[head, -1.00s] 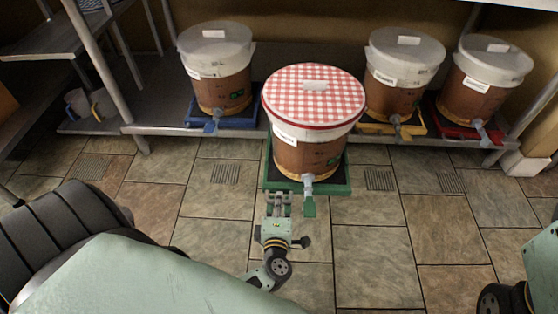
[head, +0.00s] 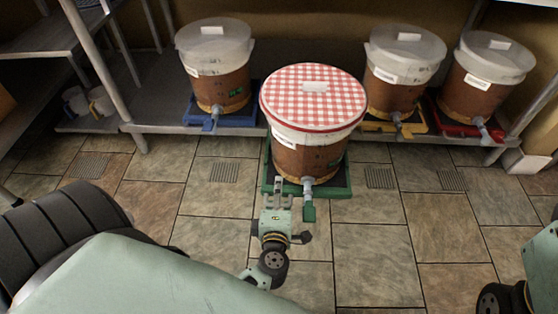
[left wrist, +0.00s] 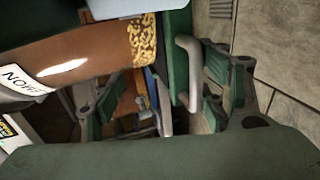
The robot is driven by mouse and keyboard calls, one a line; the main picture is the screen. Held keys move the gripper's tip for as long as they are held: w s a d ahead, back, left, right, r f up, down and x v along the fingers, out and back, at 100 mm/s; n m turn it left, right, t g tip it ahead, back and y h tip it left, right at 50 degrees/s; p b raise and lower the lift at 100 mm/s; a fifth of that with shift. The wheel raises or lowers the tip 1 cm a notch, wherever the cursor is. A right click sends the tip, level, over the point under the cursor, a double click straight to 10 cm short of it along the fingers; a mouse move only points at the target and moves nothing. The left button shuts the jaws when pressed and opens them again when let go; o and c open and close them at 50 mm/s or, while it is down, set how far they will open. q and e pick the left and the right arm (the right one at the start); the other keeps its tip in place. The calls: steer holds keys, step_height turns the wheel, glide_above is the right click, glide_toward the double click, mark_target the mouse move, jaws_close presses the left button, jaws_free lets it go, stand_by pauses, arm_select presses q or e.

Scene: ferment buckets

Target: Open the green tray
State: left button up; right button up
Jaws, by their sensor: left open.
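The green tray (head: 333,191) carries a brown bucket (head: 306,158) with a red-and-white checked lid (head: 312,95) and a grey tap. The tray stands out past the shelf's front edge. My left gripper (head: 278,188) is at the tray's front edge, left of the tap, with its jaws open. In the left wrist view, a grey handle (left wrist: 188,72) on the green tray (left wrist: 176,45) lies between the spread fingers of my left gripper (left wrist: 165,105). I cannot tell whether a finger touches it. My right gripper is out of view.
On the shelf (head: 160,129), a blue tray (head: 240,121), a yellow tray (head: 376,127) and a red tray (head: 453,129) each carry a white-lidded bucket. A metal post (head: 97,65) stands at the left. The tiled floor in front is clear.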

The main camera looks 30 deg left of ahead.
arm_select(q)
steer(key=o, duration=0.7)
steer(key=r, duration=0.4)
steer(key=w+a+r, duration=0.1)
steer(key=r, duration=0.1)
steer(key=shift+r, duration=0.3)
steer(key=f, duration=0.1)
steer(key=s+f, duration=0.1)
steer(key=f, duration=0.2)
steer(key=shift+s+d+f, duration=0.1)
steer(key=shift+s+d, duration=0.05)
steer(key=shift+d, duration=0.25)
steer(key=shift+c, duration=0.4)
steer(key=shift+s+d+p, duration=0.3)
steer(key=shift+s+d, duration=0.15)
steer(key=shift+s, duration=0.1)
steer(key=shift+c, duration=1.3)
steer(key=shift+p+v, duration=0.35)
steer(key=shift+v, duration=1.5)
steer(key=shift+c, duration=0.7)
steer(key=shift+s+d+r, duration=0.2)
steer(key=shift+s+d, duration=0.05)
steer(key=shift+d, duration=0.05)
steer(key=c, duration=0.7)
steer(key=shift+o, duration=0.2)
steer(key=shift+s+d, duration=0.45)
steer(key=shift+s, duration=0.35)
steer(key=shift+s+d, duration=0.45)
steer(key=shift+s, duration=0.3)
